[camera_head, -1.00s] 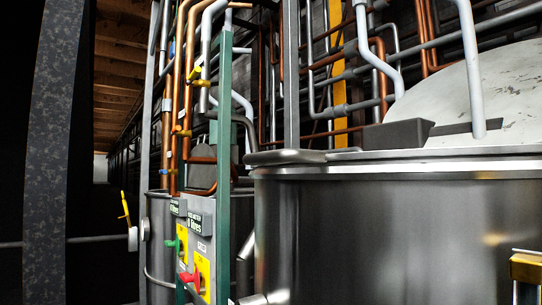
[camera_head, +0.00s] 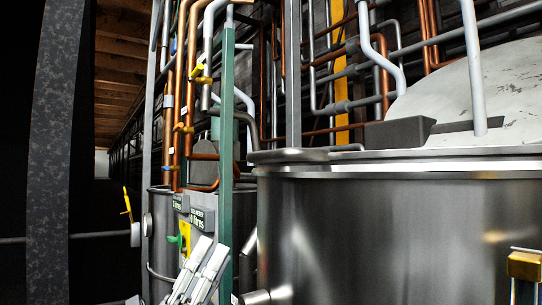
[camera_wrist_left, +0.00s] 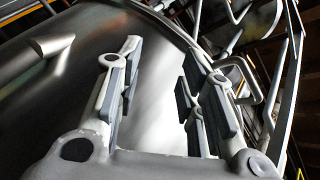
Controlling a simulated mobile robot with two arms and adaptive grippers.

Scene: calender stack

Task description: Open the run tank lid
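The run tank (camera_head: 400,225) is a large shiny steel cylinder filling the right of the head view. Its pale domed lid (camera_head: 490,90) rises behind the rim, with a dark grey block (camera_head: 398,132) at its left edge. I cannot tell whether the lid is raised. My left gripper (camera_head: 212,246) is low at the bottom, left of the tank, fingers pointing up and empty. In the left wrist view, the gripper (camera_wrist_left: 160,70) is open, with the curved steel wall (camera_wrist_left: 60,85) visible behind and between its fingers. My right gripper is not in view.
A green post (camera_head: 226,120) stands left of the tank, with a panel of meter labels (camera_head: 202,218) and a green-handled valve beside it. Copper and grey pipes crowd the back. A gold-capped fitting (camera_head: 525,265) is at lower right.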

